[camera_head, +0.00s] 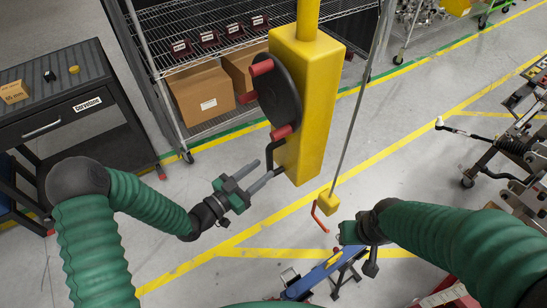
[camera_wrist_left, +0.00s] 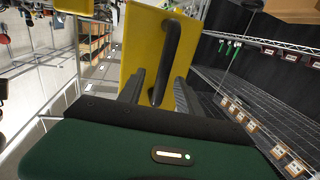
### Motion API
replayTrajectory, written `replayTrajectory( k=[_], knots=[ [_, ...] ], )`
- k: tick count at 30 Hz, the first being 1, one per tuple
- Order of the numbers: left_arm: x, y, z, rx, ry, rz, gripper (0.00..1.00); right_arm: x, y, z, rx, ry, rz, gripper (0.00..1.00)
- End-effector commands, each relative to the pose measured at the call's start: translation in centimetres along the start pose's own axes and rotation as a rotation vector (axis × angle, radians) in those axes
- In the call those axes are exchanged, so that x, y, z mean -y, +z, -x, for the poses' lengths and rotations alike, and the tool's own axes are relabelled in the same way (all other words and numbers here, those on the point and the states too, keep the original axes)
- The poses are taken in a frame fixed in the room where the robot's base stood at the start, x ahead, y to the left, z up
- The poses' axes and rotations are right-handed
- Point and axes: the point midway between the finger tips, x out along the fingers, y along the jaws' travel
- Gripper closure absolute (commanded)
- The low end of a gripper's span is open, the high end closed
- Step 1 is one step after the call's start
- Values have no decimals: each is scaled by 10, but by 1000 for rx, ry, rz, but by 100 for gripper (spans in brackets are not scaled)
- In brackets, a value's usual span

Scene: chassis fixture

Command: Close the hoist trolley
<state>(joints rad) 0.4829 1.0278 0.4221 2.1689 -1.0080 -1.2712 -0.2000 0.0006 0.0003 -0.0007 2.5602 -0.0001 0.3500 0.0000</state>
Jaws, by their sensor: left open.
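The hoist trolley appears to be the tall yellow box (camera_head: 308,110) hanging in the middle of the head view. It has a dark round wheel (camera_head: 280,92) with red grips on its left face. A bent black handle (camera_head: 270,157) is low on its left side. My left gripper (camera_head: 268,168) is open at this handle. In the left wrist view, the black handle (camera_wrist_left: 168,50) stands between the two open fingers (camera_wrist_left: 157,88) in front of the yellow box (camera_wrist_left: 140,40); contact cannot be told. My right gripper (camera_head: 350,234) is at lower right, its fingers unclear.
A yellow block with a red hook (camera_head: 320,212) hangs beside my right gripper. A wire shelf with cardboard boxes (camera_head: 202,92) stands behind the trolley. A dark cabinet (camera_head: 70,110) is at left. A blue stand (camera_head: 322,272) is below. Grey floor is clear at lower left.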

Motion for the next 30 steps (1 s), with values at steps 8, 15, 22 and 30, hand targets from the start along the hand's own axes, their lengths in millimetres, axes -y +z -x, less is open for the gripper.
replayTrajectory(
  k=[8,15,22,30],
  knots=[
    [-1,-2,-53,-2,1,-1,59,0,-2,6,-1,0,1,64],
    [-2,0,-63,1,0,-2,59,0,-2,6,-1,0,1,64],
    [-1,0,-61,0,-1,-1,74,0,-2,6,0,0,1,64],
    [0,0,-60,1,-1,-1,100,0,-2,6,0,0,1,64]
  ],
)
